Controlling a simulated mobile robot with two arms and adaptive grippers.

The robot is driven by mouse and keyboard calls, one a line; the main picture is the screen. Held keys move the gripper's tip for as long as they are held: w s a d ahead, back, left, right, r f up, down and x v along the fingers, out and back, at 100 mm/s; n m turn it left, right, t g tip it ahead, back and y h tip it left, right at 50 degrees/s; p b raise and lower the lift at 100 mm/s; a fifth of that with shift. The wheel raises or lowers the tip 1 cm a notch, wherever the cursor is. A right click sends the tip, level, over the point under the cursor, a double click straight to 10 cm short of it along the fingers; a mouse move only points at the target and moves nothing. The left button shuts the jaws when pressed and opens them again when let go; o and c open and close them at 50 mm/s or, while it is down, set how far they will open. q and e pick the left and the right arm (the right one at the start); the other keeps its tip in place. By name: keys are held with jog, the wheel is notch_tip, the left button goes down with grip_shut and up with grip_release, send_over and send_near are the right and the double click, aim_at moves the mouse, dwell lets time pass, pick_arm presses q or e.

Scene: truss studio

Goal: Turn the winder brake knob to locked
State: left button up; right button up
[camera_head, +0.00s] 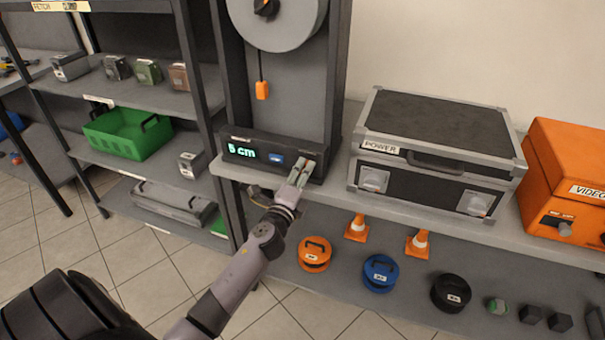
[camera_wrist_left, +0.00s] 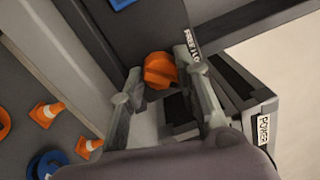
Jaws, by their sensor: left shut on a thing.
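The winder's dark base box (camera_head: 231,141) stands on the shelf top, with a green "5 cm" readout and a blue button. Its grey reel (camera_head: 285,30) is above. My left gripper (camera_head: 302,173) is at the right end of the box front and covers the knob in the head view. In the left wrist view the orange brake knob (camera_wrist_left: 160,70) sits between the two fingertips of my left gripper (camera_wrist_left: 158,75), which is shut on it. A white label (camera_wrist_left: 192,46) is beside the knob, partly hidden by a finger. My right gripper is not in view.
A grey-framed power case (camera_head: 440,125) stands close right of the winder, and an orange video case (camera_head: 565,150) beyond it. An orange tag (camera_head: 262,90) hangs below the reel. Cones (camera_head: 356,228) and coloured round reels (camera_head: 381,272) sit on the lower shelf.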

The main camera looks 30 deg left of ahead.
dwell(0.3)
pick_arm(q)
jog(key=o, duration=1.2)
jog(key=shift+c, duration=0.2)
